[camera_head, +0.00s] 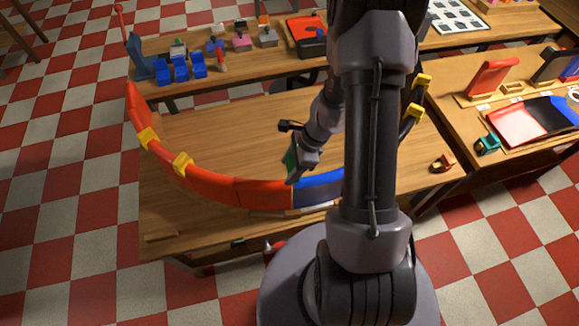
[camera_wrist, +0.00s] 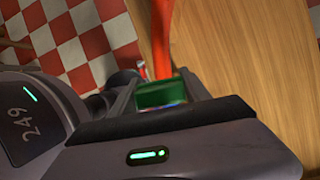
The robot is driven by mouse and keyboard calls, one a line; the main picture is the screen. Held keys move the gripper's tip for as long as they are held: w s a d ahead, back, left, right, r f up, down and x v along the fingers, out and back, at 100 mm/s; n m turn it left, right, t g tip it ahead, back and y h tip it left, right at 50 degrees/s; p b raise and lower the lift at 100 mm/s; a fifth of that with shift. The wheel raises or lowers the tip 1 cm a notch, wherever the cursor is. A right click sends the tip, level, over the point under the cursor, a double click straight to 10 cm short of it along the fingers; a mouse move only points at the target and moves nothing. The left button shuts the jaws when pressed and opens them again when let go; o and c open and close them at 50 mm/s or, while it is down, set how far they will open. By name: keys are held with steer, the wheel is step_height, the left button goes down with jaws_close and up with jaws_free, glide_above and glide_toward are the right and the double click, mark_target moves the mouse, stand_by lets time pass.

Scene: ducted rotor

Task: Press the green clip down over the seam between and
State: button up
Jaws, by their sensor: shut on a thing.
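The green clip (camera_head: 290,158) is held in my gripper (camera_head: 293,172) above the curved duct ring. It also shows in the wrist view (camera_wrist: 160,94), between the jaws. In the head view, the red duct segment (camera_head: 262,194) meets the blue duct segment (camera_head: 318,189) at a seam close below the gripper. The red segment also shows beyond the clip in the wrist view (camera_wrist: 161,40). I cannot tell whether the clip touches the duct. My arm hides part of the blue segment and the ring's right side.
Yellow clips (camera_head: 182,163) sit on the red duct at the left, and more (camera_head: 416,110) at the right. Blue blocks (camera_head: 181,68) and other small parts stand on the back bench. An orange part (camera_head: 442,164) and a teal part (camera_head: 487,145) lie to the right. The table inside the ring is clear.

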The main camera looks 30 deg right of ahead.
steer(key=shift+f+b, duration=4)
steer(key=shift+f, duration=0.2)
steer(key=shift+f, duration=0.15)
steer(key=o, duration=1.4)
steer(key=p+v, duration=0.5)
steer(key=v, duration=1.2)
steer(key=shift+d+p, duration=0.2)
steer(key=shift+p, duration=0.1)
